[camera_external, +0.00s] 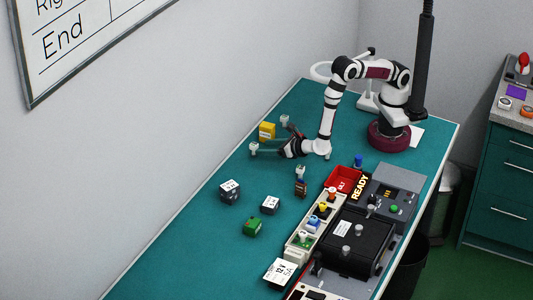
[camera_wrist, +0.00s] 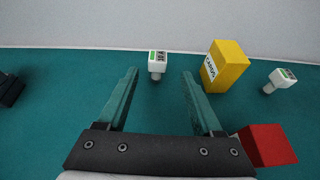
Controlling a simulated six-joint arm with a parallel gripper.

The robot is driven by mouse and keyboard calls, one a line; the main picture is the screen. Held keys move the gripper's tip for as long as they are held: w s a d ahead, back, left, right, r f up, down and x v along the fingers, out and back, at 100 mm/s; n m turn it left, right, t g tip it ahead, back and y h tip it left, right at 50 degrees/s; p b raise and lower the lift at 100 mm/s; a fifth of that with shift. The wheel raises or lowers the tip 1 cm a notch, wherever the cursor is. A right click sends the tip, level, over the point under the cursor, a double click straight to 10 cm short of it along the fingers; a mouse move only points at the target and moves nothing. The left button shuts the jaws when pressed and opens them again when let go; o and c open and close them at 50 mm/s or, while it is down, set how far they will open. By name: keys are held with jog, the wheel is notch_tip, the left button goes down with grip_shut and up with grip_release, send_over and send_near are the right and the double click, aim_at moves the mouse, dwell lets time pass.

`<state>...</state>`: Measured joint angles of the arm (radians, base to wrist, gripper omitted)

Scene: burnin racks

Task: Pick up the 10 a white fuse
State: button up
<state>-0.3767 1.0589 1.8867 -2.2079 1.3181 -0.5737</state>
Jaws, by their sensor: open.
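In the wrist view a white fuse (camera_wrist: 157,63) with a green and dark label stands upright just beyond my fingertips, about midway between them. A second white fuse (camera_wrist: 279,79) is farther right, past a yellow box. Their label print is too small to read, so I cannot tell which is 10 A. In the external view the first fuse (camera_external: 253,149) stands on the teal table to the left of my gripper (camera_external: 283,150), and the second fuse (camera_external: 284,120) stands behind it. My gripper (camera_wrist: 160,92) is open and empty, low over the table.
The yellow box (camera_wrist: 222,68) stands right of the nearer fuse, and a red block (camera_wrist: 266,146) lies close to my right finger. Dark and green blocks (camera_external: 252,227) lie toward the front. A test station (camera_external: 357,245) and red bin (camera_external: 343,178) occupy the right.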

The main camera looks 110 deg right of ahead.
aim_at(257, 147)
jog(key=x, duration=0.5)
jog(key=shift+w+d+r, duration=0.1)
jog(key=shift+w+d, duration=0.05)
jog(key=shift+w, duration=0.25)
grip_shut()
